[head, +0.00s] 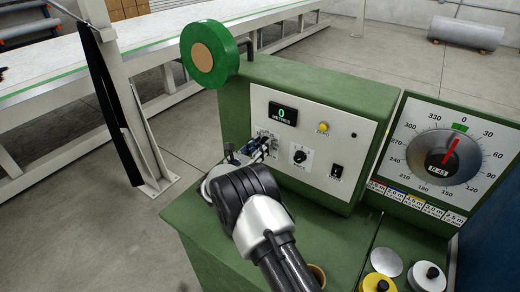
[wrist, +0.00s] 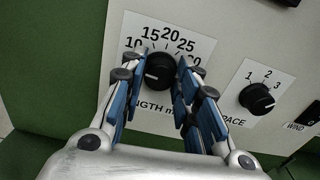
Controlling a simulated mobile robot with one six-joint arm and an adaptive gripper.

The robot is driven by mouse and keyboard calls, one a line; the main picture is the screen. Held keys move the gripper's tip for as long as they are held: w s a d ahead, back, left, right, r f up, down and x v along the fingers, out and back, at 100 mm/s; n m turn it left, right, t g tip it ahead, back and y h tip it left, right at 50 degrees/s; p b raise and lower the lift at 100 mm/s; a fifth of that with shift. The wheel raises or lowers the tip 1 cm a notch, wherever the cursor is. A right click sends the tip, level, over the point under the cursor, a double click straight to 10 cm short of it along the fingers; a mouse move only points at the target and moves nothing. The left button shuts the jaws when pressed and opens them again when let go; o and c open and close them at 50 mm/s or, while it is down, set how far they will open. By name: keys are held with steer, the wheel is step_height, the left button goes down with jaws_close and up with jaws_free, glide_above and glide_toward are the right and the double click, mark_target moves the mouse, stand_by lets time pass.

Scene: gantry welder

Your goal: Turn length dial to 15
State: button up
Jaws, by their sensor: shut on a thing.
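The length dial (wrist: 158,72) is a black round knob on a white label with numbers around it, 10, 15, 20 and 25 readable. A small light mark shows on the knob's face, towards its left side; I cannot tell exactly which number it points at. My gripper (wrist: 162,66) has its blue-padded fingers on both sides of the knob, shut on it. In the head view my gripper (head: 262,143) is at the left part of the white control panel (head: 345,141) and hides most of the length dial.
Right of the length dial is the pace knob (wrist: 256,98), marked 1 to 3, close to my right finger. A green digital display (head: 282,114) reads 0. A yellow button (head: 323,128) and a black switch (head: 336,171) are on the panel. A large round gauge (head: 444,156) stands at right.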

steer(key=m+b, duration=0.5)
steer(key=b, duration=0.2)
steer(key=m+b, duration=0.5)
steer(key=b, duration=0.3)
steer(key=shift+s+d+f+m, duration=0.1)
steer(key=shift+f+m, duration=0.05)
steer(key=shift+m, duration=0.15)
steer(key=o, duration=1.1)
steer(key=shift+c, duration=0.2)
steer(key=v, duration=1.2)
